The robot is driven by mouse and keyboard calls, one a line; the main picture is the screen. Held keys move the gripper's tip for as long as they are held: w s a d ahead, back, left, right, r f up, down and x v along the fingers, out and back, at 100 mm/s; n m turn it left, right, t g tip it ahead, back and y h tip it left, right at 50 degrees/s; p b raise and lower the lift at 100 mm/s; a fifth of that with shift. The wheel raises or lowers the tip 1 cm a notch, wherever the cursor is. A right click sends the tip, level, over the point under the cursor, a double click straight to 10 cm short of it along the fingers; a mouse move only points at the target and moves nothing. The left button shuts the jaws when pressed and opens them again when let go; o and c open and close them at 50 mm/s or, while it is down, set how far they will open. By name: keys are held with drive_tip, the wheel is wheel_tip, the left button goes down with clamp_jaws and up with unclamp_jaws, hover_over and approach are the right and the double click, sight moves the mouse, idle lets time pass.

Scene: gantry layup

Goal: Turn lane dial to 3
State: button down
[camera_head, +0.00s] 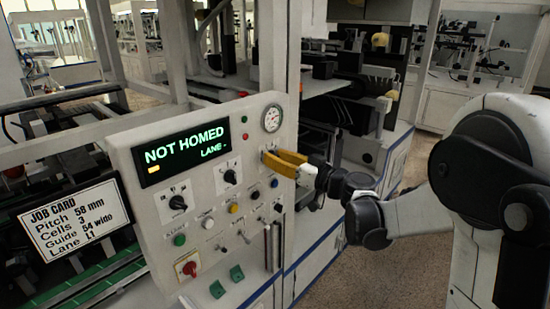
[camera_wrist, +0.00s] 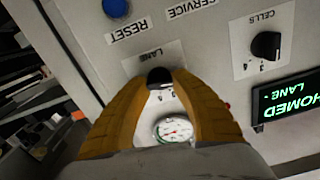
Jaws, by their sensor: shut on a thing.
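The lane dial (camera_wrist: 158,75) is a small black knob on a white plate marked LANE, seen upside down in the wrist view. My gripper (camera_head: 268,157) has yellow fingers and reaches the upper right of the grey control panel (camera_head: 150,215). In the wrist view my gripper (camera_wrist: 162,84) is shut on the lane dial, one finger on each side. The dial's pointer and most of its numbers are hidden, so I cannot tell its setting. The display (camera_head: 186,151) reads NOT HOMED, with LANE and a dash.
A round gauge (camera_head: 272,118) sits just above the gripper. The black CELLS dial (camera_wrist: 265,45) and blue RESET button (camera_wrist: 116,7) are near it. Below are several switches and a red knob (camera_head: 187,266). A job card (camera_head: 75,217) hangs left of the panel.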

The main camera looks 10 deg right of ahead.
drive_tip(key=m, duration=0.6)
drive_tip(key=m+b, duration=0.1)
drive_tip(key=m, duration=0.5)
drive_tip(key=shift+w+d, duration=0.1)
drive_tip(key=shift+m, duration=0.3)
idle(0.3)
drive_tip(key=c, duration=1.1)
unclamp_jaws()
drive_tip(key=shift+f, duration=0.1)
drive_tip(key=shift+o, duration=0.2)
drive_tip(key=v, duration=1.2)
